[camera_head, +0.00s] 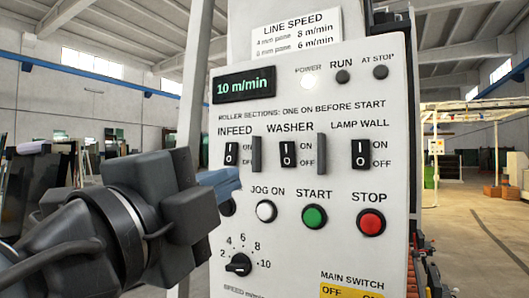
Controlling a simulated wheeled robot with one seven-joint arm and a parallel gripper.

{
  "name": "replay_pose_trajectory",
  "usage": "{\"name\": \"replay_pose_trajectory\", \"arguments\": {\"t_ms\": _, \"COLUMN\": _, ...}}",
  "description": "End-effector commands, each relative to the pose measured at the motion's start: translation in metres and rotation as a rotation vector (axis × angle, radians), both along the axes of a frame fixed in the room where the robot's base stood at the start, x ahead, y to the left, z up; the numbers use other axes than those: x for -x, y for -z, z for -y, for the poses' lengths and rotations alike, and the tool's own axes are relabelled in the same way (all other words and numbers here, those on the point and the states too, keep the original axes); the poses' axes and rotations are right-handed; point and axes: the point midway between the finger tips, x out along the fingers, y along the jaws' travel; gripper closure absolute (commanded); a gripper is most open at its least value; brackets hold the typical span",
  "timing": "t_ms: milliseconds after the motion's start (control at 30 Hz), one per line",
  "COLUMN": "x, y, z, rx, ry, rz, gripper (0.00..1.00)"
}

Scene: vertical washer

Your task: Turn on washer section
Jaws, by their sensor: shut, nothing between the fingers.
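The washer switch (288,153) is a small black rocker in the middle of the white control panel (400,190), under the label WASHER, with ON above and OFF below. I cannot tell for sure which way it is tipped. A grey upright fin stands on each side of it, the left fin (256,154) and the right fin (321,153). My gripper (226,183) is shut and empty, its bluish fingertips below and left of the washer switch, near the infeed switch (232,153). The gripper appears apart from the washer switch.
The lamp wall switch (361,154) is to the right. Below are a white jog button (266,211), green start button (314,217) and red stop button (371,222). A speed dial (238,264) sits lower left. The power lamp (308,82) is lit; the display (244,86) reads 10 m/min.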

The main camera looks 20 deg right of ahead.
Motion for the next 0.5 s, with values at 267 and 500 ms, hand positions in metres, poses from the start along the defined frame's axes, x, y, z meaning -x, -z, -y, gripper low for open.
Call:
{"name": "replay_pose_trajectory", "arguments": {"t_ms": 267, "x": 0.0094, "y": -0.0155, "z": -0.0008, "rx": -0.068, "ry": 0.027, "rz": 0.065, "gripper": 1.00}}
{"name": "replay_pose_trajectory", "arguments": {"t_ms": 500, "x": 0.0092, "y": -0.0153, "z": -0.0007, "rx": -0.067, "ry": 0.027, "rz": 0.063, "gripper": 1.00}}
